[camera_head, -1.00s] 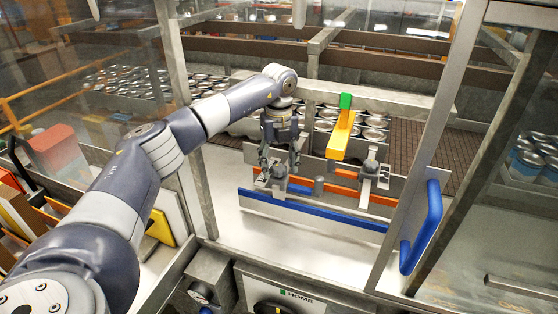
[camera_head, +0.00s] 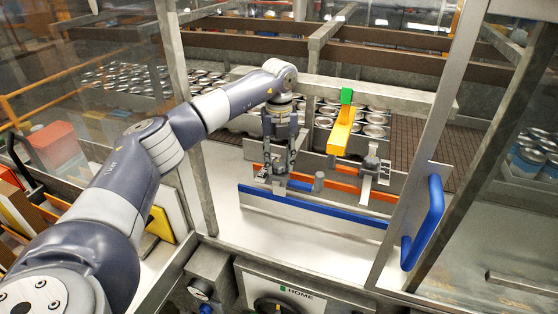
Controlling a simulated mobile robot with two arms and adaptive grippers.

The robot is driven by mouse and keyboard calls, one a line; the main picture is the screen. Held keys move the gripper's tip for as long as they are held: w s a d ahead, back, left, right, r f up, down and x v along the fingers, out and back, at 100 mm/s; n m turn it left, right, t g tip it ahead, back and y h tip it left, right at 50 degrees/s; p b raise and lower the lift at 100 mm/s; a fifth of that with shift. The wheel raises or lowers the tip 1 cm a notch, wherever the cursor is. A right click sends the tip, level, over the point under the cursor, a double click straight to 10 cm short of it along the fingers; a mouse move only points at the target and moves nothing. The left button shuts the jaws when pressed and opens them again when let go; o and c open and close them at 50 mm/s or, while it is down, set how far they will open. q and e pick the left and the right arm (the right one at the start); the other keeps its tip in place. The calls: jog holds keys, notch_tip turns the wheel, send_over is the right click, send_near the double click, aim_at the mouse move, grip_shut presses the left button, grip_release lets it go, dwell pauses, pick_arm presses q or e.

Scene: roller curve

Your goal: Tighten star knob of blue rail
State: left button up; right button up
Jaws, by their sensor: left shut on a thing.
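The blue rail (camera_head: 330,212) runs along the front of the fixture, above the pale metal deck. My left gripper (camera_head: 279,170) points down at the bracket near the rail's left end. It is shut on the star knob there, which is mostly hidden between the fingers. A second dark star knob (camera_head: 371,163) stands on the right bracket, clear of the gripper. My right gripper is out of view.
An orange rail (camera_head: 345,188) runs behind the blue one. A yellow block with a green end (camera_head: 340,137) stands above it. Cans (camera_head: 375,130) crowd the conveyor behind. A blue door handle (camera_head: 424,225) and frame posts bound the opening. The front deck is clear.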

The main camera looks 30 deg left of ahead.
pick_arm(q)
jog(key=m+b, duration=0.1)
jog(key=m, duration=0.7)
jog(key=shift+r+m+b, duration=0.1)
jog(key=shift+m+b, duration=0.2)
jog(key=shift+m, duration=0.3)
jog(key=shift+w+r, duration=0.1)
jog(key=shift+w, duration=0.05)
jog(key=o, duration=1.1)
jog(key=shift+c, duration=0.2)
jog(key=shift+s, duration=0.2)
